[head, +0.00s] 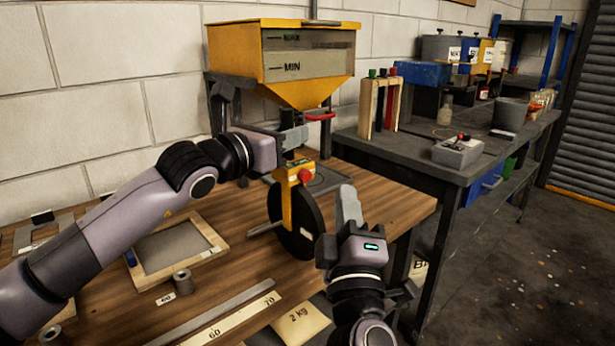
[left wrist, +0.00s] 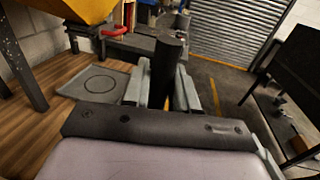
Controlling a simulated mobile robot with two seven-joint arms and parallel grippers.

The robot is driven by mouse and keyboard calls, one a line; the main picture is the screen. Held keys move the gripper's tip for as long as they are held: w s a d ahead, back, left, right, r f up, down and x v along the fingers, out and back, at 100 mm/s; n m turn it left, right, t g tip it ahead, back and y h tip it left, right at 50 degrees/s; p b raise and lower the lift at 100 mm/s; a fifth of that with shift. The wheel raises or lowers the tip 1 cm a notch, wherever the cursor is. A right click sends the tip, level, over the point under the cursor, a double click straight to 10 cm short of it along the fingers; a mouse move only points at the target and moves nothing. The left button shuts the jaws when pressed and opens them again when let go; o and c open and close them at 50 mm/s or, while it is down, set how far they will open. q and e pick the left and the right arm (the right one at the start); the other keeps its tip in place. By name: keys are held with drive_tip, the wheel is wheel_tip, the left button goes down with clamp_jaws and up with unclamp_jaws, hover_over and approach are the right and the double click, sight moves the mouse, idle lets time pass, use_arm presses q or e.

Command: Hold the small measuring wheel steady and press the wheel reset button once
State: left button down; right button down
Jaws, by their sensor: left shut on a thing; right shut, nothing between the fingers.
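The small measuring wheel (head: 302,222) is a black disc with a yellow bracket and a red button (head: 305,176) near its top. It stands upright at the right part of the wooden table. My left gripper (head: 294,138) is above the bracket, shut on the wheel's dark handle. In the left wrist view the handle (left wrist: 165,68) is a black post between the fingers. My right gripper (head: 347,205) is shut and empty, just right of the wheel, with its fingertips pointing up, a little lower than the red button. Whether it touches the wheel is unclear.
A yellow hopper (head: 275,60) stands behind the wheel, with a red lever (head: 320,116) below it. A steel ruler (head: 215,312), a small grey cylinder (head: 182,281) and a framed screen (head: 175,247) lie on the table. A dark workbench (head: 420,160) stands behind right.

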use_arm(q)
drive_tip(key=c, duration=0.8)
unclamp_jaws()
